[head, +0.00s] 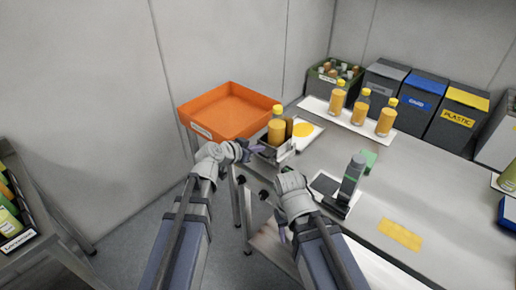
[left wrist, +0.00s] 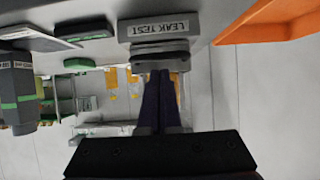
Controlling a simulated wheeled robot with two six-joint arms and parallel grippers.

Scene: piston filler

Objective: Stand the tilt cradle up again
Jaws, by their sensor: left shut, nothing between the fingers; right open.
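A small grey stand that seems to be the tilt cradle (head: 286,151) is at the left end of the bench. It also shows in the left wrist view (left wrist: 160,29), where its front plate reads LEAK TEST. A bottle of orange liquid with a yellow cap (head: 277,128) is upright at the stand. I cannot tell how far the cradle is tilted. My left gripper (head: 256,149) is shut and empty at the stand's near left side; its fingertips (left wrist: 160,73) are close to the grey part below the plate, contact unclear. My right gripper (head: 283,234) is open and empty by the bench's front edge.
An orange tray (head: 232,88) is behind the left gripper. A white plate with a yellow disc (head: 318,136) lies beside the stand. A dark grey device (head: 351,178) and green block (head: 369,158) are to its right. Several bottles and bins line the back.

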